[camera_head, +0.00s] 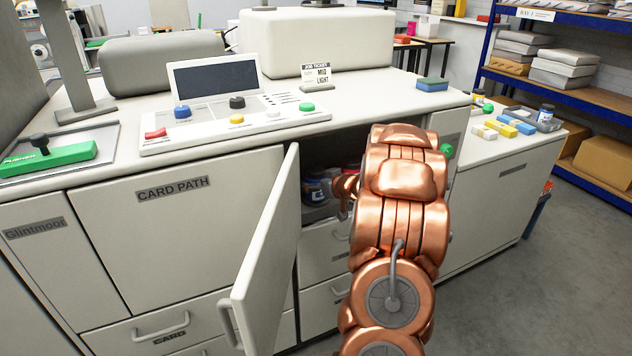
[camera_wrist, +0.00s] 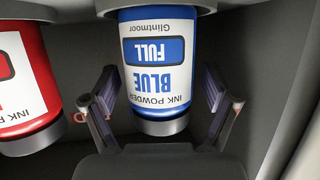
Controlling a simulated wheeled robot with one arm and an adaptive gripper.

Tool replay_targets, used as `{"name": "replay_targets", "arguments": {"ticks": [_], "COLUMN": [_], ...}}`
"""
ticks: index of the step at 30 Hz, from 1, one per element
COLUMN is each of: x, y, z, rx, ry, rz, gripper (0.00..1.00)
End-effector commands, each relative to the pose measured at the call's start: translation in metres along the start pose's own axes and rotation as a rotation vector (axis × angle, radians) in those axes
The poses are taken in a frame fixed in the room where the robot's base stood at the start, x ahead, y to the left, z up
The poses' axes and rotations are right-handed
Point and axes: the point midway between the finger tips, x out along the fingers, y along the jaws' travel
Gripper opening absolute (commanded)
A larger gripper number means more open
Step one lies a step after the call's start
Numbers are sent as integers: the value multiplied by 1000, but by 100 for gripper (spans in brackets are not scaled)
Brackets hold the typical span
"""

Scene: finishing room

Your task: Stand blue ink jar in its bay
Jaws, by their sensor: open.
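The blue ink jar (camera_wrist: 158,75) has a blue and white label reading "BLUE FULL", inverted in the wrist view. It stands between the two fingers of my gripper (camera_wrist: 160,108), which is open, with a gap showing on each side. A blue jar (camera_head: 316,189) also shows inside the open cabinet in the head view. My copper arm reaches into this opening and hides most of the gripper and the inside. A red ink jar (camera_wrist: 22,85) stands to the left of the blue one in the wrist view.
The cabinet door (camera_head: 268,255) stands open left of my arm. A control panel (camera_head: 235,122) and job ticket (camera_head: 322,78) sit on the top.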

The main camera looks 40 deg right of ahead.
Motion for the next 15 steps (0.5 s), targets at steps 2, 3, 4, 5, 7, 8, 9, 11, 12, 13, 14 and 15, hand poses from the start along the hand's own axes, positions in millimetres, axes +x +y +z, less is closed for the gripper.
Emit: {"name": "replay_targets", "arguments": {"ticks": [2,3,4,5,7,8,9,11,12,13,14,15], "x": [0,0,0,0,0,-1,-3,-8,-13,-17,-21,-27], "y": [0,0,0,0,0,0,0,1,1,1,1,1], "z": [0,0,0,0,-1,-3,-3,-3,-3,-3,-2,-2], "rx": [0,0,0,0,0,-1,-1,0,1,1,1,2], "ry": [0,0,0,0,0,1,1,1,0,0,-1,-2], "rz": [0,0,0,0,0,0,1,2,3,4,3,3], "gripper": [86,86,86,86,86,86,86,86,86,86,86,86]}}
